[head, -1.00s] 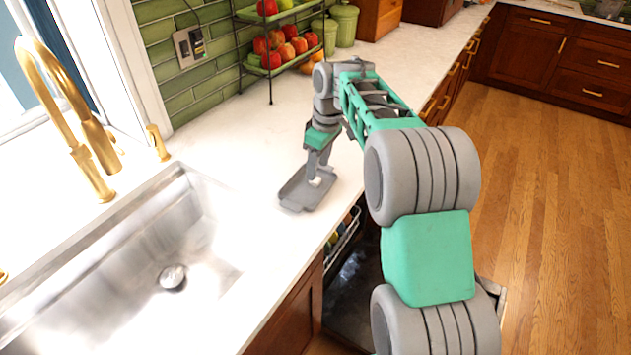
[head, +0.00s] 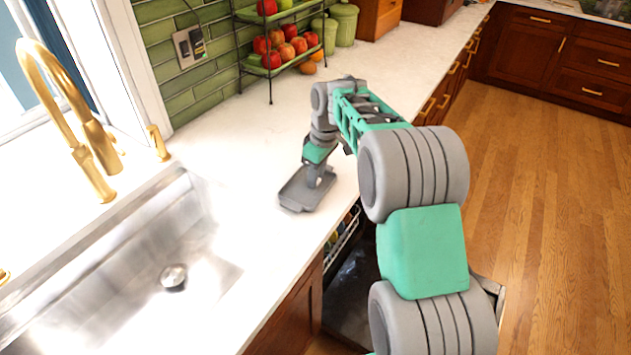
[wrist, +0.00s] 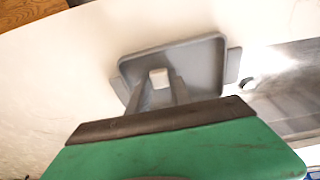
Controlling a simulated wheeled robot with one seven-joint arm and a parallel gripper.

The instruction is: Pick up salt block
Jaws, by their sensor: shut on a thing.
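A small white block, which I take for the salt block (wrist: 159,77), is between the fingertips of my gripper (wrist: 160,86) in the wrist view. My gripper is shut on it, over a grey tray (wrist: 205,62) with raised rims and side handles. In the head view the tray (head: 297,194) lies on the white counter, right of the sink. There my gripper (head: 314,184) points down over the tray, and the block is hidden. I cannot tell whether the block touches the tray.
A steel sink (head: 110,270) with a gold faucet (head: 75,110) is at the left. A tiered rack (head: 270,67) of fruit stands at the back by the wall. An open dishwasher (head: 350,285) with a rack is below the counter edge. The counter behind the tray is clear.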

